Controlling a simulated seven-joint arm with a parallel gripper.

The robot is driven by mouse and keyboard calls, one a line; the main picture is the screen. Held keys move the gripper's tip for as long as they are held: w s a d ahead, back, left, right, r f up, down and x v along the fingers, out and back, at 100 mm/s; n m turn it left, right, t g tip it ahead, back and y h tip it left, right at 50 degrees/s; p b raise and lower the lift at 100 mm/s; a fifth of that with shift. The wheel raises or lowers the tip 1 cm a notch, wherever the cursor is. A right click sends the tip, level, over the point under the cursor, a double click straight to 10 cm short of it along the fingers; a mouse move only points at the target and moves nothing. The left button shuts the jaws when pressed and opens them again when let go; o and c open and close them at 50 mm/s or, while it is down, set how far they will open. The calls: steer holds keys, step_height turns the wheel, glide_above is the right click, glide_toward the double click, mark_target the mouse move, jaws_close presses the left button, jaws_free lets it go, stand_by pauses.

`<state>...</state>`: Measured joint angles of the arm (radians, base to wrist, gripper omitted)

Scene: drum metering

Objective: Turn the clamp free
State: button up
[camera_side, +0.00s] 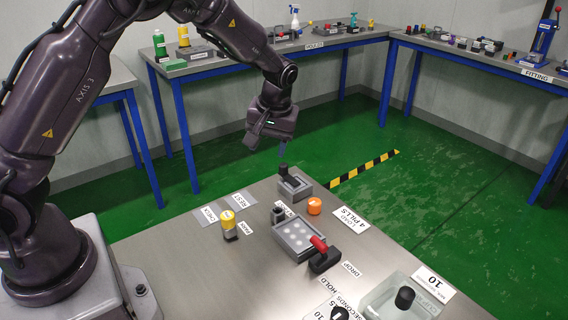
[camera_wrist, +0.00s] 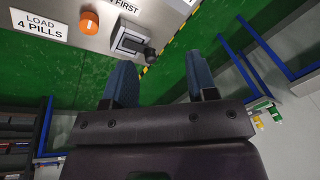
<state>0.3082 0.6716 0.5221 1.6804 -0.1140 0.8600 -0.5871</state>
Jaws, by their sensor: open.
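A small grey block (camera_side: 296,188) with a dark recess and a black knob (camera_side: 283,171) sits at the bench's far edge. It also shows at the top of the wrist view (camera_wrist: 128,40), with its knob (camera_wrist: 150,53) at the near right and a partly cut label reading "FIRST" above. It looks like the clamp, but no label in view names it so. My gripper (camera_side: 282,153) is above and close to this block in the side view. In the wrist view its two blue fingers (camera_wrist: 160,68) are apart with nothing between them. Contact with the knob is not visible.
An orange button (camera_side: 314,206) stands beside the block. Nearer are a grey dotted tray (camera_side: 302,238), a red-handled lever (camera_side: 319,243), a yellow-topped post (camera_side: 228,220) and a clear container (camera_side: 378,298) with a black knob. The steel bench is bare at its left front.

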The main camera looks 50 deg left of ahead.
mark_target(284, 164)
steer(key=w+a+f+n+t+y, duration=0.2)
steer(key=w+a+n, duration=0.1)
steer(key=w+n, duration=0.4)
steer(key=shift+m, duration=0.5)
steer(key=x, duration=1.1)
steer(key=shift+w+d+f, duration=0.2)
steer(key=shift+w+f, duration=0.15)
steer(key=shift+f, duration=0.05)
steer(key=shift+c, duration=0.2)
steer(key=c, duration=0.9)
